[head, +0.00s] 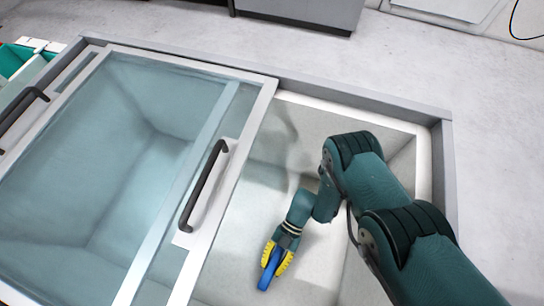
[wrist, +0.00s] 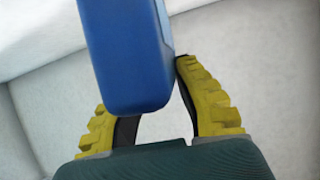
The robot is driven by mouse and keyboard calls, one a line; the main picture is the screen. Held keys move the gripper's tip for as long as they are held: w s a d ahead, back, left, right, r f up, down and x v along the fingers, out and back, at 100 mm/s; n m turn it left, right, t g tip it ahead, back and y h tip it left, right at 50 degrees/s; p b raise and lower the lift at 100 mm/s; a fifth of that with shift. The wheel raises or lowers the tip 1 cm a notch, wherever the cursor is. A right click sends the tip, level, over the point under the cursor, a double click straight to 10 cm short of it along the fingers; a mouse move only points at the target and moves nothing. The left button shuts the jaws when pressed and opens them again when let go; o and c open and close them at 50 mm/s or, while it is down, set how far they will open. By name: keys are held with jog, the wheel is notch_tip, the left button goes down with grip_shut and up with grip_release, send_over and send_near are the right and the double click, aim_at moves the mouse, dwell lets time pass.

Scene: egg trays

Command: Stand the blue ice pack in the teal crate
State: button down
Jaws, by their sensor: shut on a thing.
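The blue ice pack (head: 269,271) is held between the yellow fingers of my gripper (head: 277,258), down inside the open right part of a white chest freezer. In the wrist view the ice pack (wrist: 128,55) fills the space between the fingers of the gripper (wrist: 140,75) and extends past the top edge. The gripper is shut on it. Whether the pack touches the freezer floor I cannot tell. A teal crate (head: 14,61) shows at the far left edge of the head view, outside the freezer and partly cut off.
A sliding glass lid (head: 120,150) with a dark handle (head: 203,187) covers the left part of the freezer. The freezer rim (head: 440,115) borders the opening at the right. Another dark handle (head: 22,108) is at the left. The freezer floor around the gripper looks bare.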

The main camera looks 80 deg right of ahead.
aim_at(278, 248)
jog(key=shift+w+d, duration=0.1)
jog(key=shift+d, duration=0.05)
jog(key=c, duration=0.9)
grip_release()
jog(key=shift+f, duration=0.15)
jog(key=shift+f+b, duration=0.15)
jog(key=shift+b, duration=0.55)
jog(key=d+r+p, duration=0.2)
jog(key=d+r, duration=0.1)
jog(key=d+r+p, duration=0.1)
jog(key=d+p, duration=0.1)
jog(key=shift+s+d+r, duration=0.1)
jog(key=shift+s+r, duration=0.1)
jog(key=shift+s, duration=0.2)
jog(key=v, duration=0.4)
jog(key=shift+d+p, duration=0.4)
jog(key=shift+o, duration=1.3)
jog(key=shift+s+d+r, duration=0.1)
jog(key=shift+s+d, duration=0.05)
jog(key=shift+d, duration=0.2)
